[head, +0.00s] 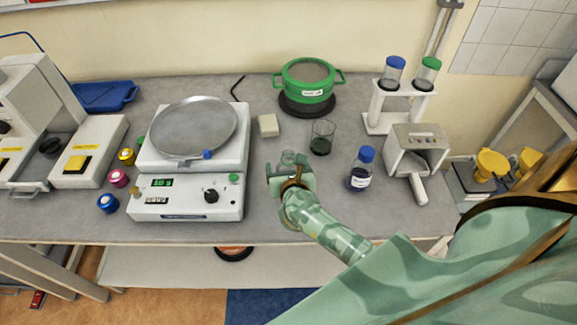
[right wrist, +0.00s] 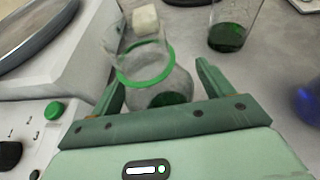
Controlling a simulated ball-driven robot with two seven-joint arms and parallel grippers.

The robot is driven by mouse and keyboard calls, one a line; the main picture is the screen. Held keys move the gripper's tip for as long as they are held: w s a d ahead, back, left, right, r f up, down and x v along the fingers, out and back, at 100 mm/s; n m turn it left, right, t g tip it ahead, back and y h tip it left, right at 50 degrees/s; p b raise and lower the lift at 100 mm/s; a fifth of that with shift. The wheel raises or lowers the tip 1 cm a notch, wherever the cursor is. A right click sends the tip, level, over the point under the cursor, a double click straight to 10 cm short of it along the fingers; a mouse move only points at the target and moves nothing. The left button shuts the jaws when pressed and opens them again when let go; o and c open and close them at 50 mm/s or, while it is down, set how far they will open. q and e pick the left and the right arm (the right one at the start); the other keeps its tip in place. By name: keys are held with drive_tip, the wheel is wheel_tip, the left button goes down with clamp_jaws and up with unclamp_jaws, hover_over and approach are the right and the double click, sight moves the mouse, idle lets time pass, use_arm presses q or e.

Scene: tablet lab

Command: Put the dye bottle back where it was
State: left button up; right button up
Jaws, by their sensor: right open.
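A blue-capped bottle (head: 361,172) with dark blue contents and a white label, which looks like the dye bottle, stands upright on the bench. It is right of my right gripper (head: 291,178) and apart from it; a blue patch shows at the right edge of the right wrist view (right wrist: 310,104). My right gripper (right wrist: 160,85) is open, its fingers on either side of a clear glass flask (right wrist: 172,75) with a green ring and a little green liquid. The flask (head: 288,157) is partly hidden by the gripper in the head view. My left gripper is not in view.
A beaker (head: 322,138) with dark green liquid stands behind the gripper. A white rack (head: 379,118) holds a blue-capped and a green-capped bottle. A grey scoop-handled device (head: 418,145) stands right of the dye bottle. A balance (head: 187,197) is left; a green pot (head: 308,84) is behind.

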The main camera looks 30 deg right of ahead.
drive_tip(key=p+v, duration=0.1)
drive_tip(key=v, duration=1.1)
drive_tip(key=shift+d, duration=0.1)
